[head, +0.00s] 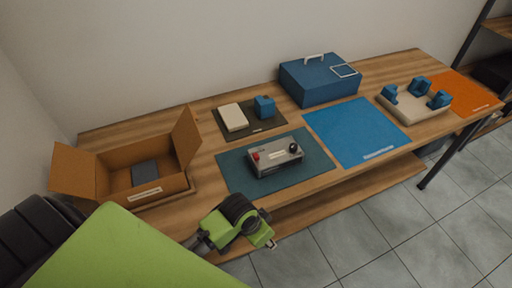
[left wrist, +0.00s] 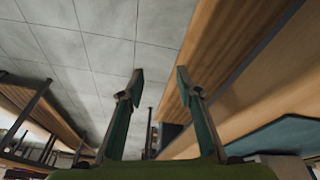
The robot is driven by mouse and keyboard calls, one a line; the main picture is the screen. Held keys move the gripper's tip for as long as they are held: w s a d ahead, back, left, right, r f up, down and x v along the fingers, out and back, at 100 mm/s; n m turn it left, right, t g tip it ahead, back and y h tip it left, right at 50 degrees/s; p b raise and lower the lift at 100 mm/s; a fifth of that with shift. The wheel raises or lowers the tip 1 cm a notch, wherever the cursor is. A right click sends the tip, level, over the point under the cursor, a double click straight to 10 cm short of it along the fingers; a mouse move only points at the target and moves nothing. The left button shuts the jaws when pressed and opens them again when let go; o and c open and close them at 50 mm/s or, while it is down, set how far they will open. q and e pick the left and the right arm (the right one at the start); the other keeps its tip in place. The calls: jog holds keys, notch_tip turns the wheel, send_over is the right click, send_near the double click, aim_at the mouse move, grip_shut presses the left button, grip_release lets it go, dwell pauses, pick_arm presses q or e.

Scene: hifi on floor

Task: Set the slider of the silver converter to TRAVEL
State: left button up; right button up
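The silver converter (head: 275,160) is a grey box lying on a dark teal mat (head: 232,178) at the middle front of the table in the head view. It has a red part at its left end, a pale label and a black knob at its right end. Its slider and setting are too small to make out. My left gripper (head: 270,241) is near the table's front edge, below and apart from the converter. In the left wrist view my left gripper (left wrist: 160,77) has its fingers spread and nothing between them. My right gripper is not in view.
An open cardboard box (head: 157,190) stands at the table's left. A dark mat with a white block and blue cube (head: 264,107), a blue case (head: 319,80), a blue mat (head: 352,132), a cream fixture (head: 412,108) and an orange mat (head: 463,92) also lie on the wooden table.

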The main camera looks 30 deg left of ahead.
pick_arm(q)
jog(key=w+r+m, duration=0.1)
jog(key=w+r, duration=0.2)
jog(key=r, duration=0.1)
jog(key=w+r+m+g, duration=0.1)
jog(key=w+r, duration=0.3)
jog(key=w+a+r+m, duration=0.1)
jog(key=w+r, duration=0.2)
jog(key=r, duration=0.1)
jog(key=shift+w+a+r+m+y+p, duration=0.1)
jog(key=shift+w+r+m+y+p, duration=0.1)
jog(key=shift+m+y+p, duration=0.15)
jog(key=w+a+r+g, duration=0.1)
jog(key=w+a+r, duration=0.4)
jog(key=a+r, duration=0.15)
jog(key=y, duration=0.1)
send_near(256, 155)
jog(key=shift+g, duration=0.4)
jog(key=f+p, duration=0.1)
jog(key=f, duration=0.4)
jog(key=f+p, duration=0.1)
jog(key=f, duration=0.2)
jog(key=shift+w+d+f+p, duration=0.2)
jog(key=shift+w+p, duration=0.1)
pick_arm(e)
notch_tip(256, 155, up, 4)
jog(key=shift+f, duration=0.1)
pick_arm(q)
grip_shut()
